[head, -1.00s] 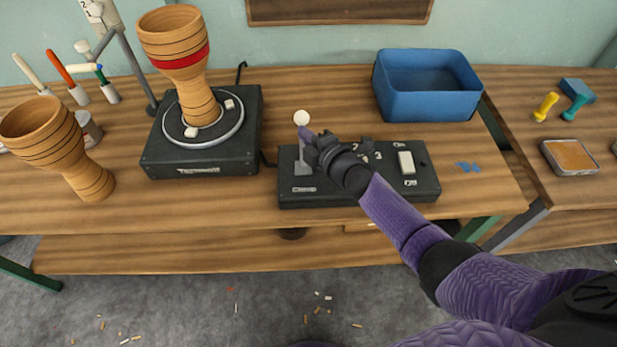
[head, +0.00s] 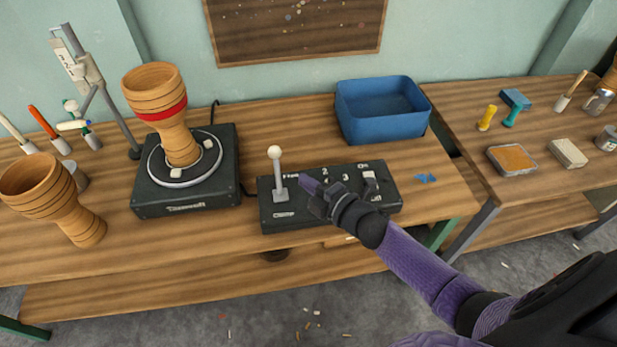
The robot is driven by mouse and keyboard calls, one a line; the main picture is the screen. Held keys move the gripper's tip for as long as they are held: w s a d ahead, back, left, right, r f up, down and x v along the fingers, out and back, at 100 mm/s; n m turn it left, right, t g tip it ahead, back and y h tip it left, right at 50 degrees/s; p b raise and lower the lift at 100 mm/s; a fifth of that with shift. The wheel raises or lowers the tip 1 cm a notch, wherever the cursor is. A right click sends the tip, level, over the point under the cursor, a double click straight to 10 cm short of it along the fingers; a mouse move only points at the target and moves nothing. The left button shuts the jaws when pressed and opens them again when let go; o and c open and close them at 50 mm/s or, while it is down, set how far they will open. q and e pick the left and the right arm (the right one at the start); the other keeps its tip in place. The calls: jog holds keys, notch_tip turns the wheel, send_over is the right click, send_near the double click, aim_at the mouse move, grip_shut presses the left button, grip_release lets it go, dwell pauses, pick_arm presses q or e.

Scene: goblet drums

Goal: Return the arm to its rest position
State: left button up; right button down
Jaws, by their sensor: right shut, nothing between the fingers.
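My right gripper (head: 314,193) is shut and empty. It hangs over the middle of the black control box (head: 330,212), right of the clamp lever (head: 279,180) and apart from it. The lever stands upright with a white ball knob. The box's white switch (head: 370,181) shows just right of my gripper. A wooden goblet drum (head: 175,133) with a red band stands upright on the black turntable (head: 190,200). A second, plain goblet drum (head: 55,198) stands at the left of the bench. My left gripper is not in view.
A blue bin (head: 382,127) sits at the back right of the bench. A second bench at right holds an orange-filled tin (head: 512,160) and dumbbell-shaped pieces.

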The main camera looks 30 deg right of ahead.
dwell(0.3)
jog(key=s+d+f+m+g+h, duration=0.2)
jog(key=s+f+m+g+h, duration=0.55)
jog(key=s+f, duration=1.25)
jog(key=s+a+f+m+g+y, duration=0.1)
jog(key=s+f+m+g, duration=0.3)
jog(key=s, duration=0.7)
jog(key=s+a+f+m+g+y, duration=0.1)
jog(key=s+f+m+g, duration=0.3)
jog(key=s, duration=0.7)
jog(key=shift+a+f+m, duration=0.45)
jog(key=shift+f+m, duration=0.1)
jog(key=shift+m, duration=0.7)
